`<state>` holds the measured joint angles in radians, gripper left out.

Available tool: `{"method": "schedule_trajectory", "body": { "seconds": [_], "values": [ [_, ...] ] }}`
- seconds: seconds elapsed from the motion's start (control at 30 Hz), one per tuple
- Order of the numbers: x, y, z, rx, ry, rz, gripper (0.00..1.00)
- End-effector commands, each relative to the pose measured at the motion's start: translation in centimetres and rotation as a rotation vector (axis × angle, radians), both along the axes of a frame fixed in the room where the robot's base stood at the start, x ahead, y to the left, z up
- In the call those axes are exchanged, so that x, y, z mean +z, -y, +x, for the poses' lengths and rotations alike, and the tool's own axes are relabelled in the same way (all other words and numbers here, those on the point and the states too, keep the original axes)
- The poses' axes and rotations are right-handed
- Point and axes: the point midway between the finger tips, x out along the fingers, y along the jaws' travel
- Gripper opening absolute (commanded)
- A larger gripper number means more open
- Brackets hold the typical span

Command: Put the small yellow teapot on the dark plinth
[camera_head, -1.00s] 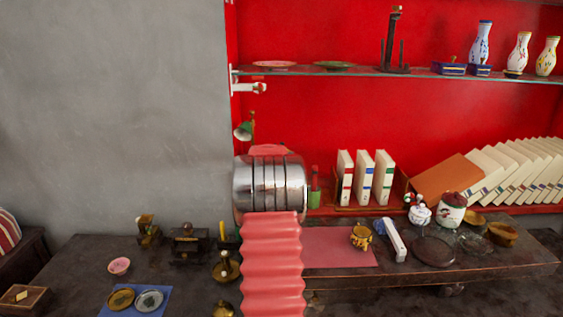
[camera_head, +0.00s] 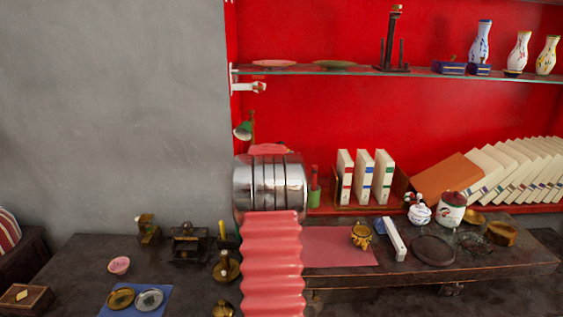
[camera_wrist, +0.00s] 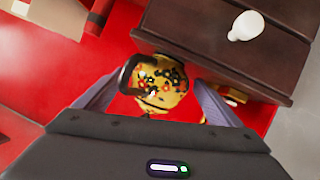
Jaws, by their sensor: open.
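The small yellow teapot (camera_wrist: 163,88), with a dark floral pattern and a dark handle, is in the middle of the wrist view against red. My gripper (camera_wrist: 160,92) is open, one grey finger showing on each side of it. I cannot tell how far beyond the fingertips it is. In the head view a small yellow pot (camera_head: 361,236) stands on the red mat (camera_head: 330,250), right of my arm; it looks like the same teapot. A dark brown stepped block (camera_wrist: 205,40) lies at the upper right of the wrist view; I cannot tell whether it is the plinth. My gripper is hidden in the head view.
A white bulb-shaped thing (camera_wrist: 246,25) is on the dark brown block. A white bar (camera_head: 395,240) and a dark round plate (camera_head: 433,251) are right of the mat. Upright books (camera_head: 365,178) stand behind. A glass shelf (camera_head: 340,73) crosses above.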

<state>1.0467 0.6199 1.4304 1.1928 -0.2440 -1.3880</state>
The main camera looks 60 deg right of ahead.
Motion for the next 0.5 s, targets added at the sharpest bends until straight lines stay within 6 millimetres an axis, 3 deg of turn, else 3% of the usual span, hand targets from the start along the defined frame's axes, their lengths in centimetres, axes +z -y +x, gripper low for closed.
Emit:
{"method": "schedule_trajectory", "body": {
  "seconds": [0.5],
  "values": [
    [2.1, -4.9, -1.3, 0.002, 0.001, 0.000, 0.89]
  ]
}}
